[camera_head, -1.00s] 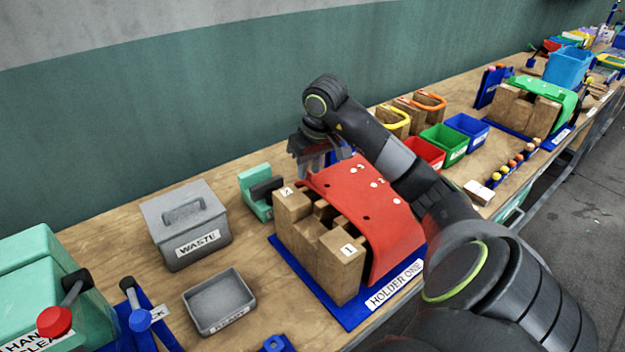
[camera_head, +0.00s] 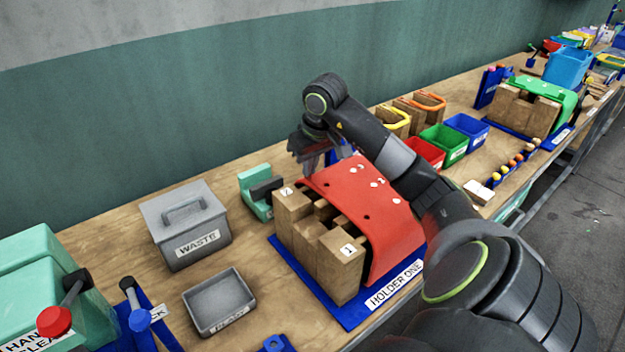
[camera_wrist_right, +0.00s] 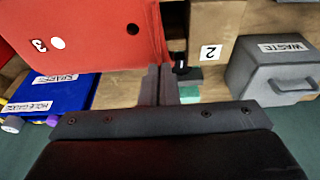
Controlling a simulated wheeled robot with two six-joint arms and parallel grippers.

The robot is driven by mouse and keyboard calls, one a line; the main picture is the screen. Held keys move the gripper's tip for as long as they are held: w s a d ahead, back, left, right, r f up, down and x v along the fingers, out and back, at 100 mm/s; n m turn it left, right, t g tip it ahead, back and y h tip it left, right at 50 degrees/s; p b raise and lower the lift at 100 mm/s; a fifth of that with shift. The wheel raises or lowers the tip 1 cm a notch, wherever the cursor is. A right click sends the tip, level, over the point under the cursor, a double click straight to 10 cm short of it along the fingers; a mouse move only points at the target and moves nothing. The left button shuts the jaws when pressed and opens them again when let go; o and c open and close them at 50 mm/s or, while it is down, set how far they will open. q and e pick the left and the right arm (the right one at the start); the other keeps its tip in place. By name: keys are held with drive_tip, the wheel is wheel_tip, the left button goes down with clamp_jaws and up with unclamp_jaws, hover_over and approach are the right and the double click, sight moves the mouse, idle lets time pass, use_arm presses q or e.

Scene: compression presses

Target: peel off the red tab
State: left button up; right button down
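A curved red panel (camera_head: 372,205) with white dots and dark holes lies over the wooden blocks of the holder marked HOLDER ONE. It fills the upper left of the right wrist view (camera_wrist_right: 85,35). I cannot pick out a separate red tab. My right gripper (camera_head: 308,158) is at the panel's far edge in the head view. In the wrist view its two fingers (camera_wrist_right: 164,70) are together, with their tips close by the panel's edge. Whether anything thin is between them, or whether they touch the panel, is hidden. My left gripper is not in view.
A grey WASTE bin (camera_head: 185,222) with a lid handle and a small grey tray (camera_head: 218,300) stand left of the holder. A teal-and-black block (camera_head: 260,190) stands near the gripper. Red, green and blue bins (camera_head: 466,128) stand beyond my right arm.

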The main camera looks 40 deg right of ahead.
drive_tip(key=shift+r, duration=0.15)
drive_tip(key=shift+r+p, duration=1)
drive_tip(key=shift+r, duration=1.8)
